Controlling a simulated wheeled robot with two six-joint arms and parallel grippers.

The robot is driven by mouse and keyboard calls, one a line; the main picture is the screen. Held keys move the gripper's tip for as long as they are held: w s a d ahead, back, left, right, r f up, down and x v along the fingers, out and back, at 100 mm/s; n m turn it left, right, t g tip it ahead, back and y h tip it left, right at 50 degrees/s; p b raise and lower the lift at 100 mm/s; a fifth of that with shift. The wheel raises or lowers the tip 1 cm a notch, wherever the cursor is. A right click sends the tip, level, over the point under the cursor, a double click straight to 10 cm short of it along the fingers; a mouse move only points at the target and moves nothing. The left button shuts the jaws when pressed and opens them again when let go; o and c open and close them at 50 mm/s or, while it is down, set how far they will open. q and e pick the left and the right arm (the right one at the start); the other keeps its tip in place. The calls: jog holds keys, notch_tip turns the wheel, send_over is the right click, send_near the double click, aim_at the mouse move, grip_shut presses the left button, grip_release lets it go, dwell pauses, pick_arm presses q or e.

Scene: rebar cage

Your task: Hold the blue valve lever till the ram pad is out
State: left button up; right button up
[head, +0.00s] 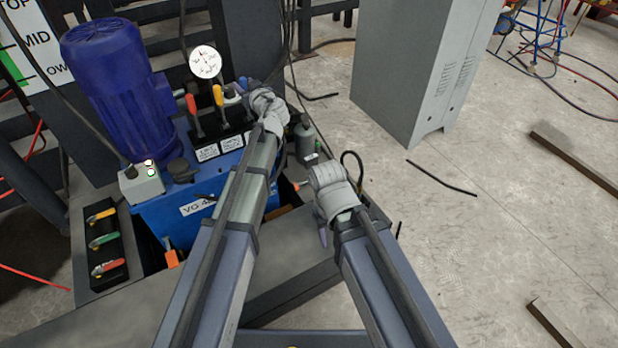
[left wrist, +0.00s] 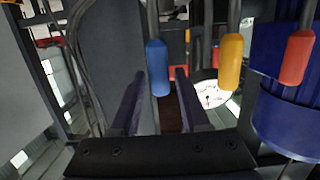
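The blue valve lever (left wrist: 157,68) hangs between the tips of my left gripper (left wrist: 160,72) in the left wrist view. The fingers stand apart, with a visible gap on the right side of the lever's grip. In the head view my left gripper (head: 240,92) is at the valve block, beside the yellow lever (head: 218,95), and mostly hides the blue lever. The red lever (head: 192,106) is further left. My right gripper (head: 322,236) is low at the right of the unit, away from the levers; its fingers are mostly hidden. I cannot make out the ram pad.
The blue pump unit (head: 160,215) carries a blue motor (head: 112,80), a dial gauge (head: 205,62) and a small switch box (head: 141,185). A rack of coloured handles (head: 104,240) is at left. A grey cabinet (head: 415,70) stands behind. Floor at right is mostly clear, with loose bars (head: 575,165).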

pick_arm(q)
jog(key=shift+o, duration=0.5)
jog(key=shift+w+f, duration=0.1)
jog(key=shift+f, duration=0.05)
jog(key=p+v, duration=0.1)
jog(key=v, duration=0.8)
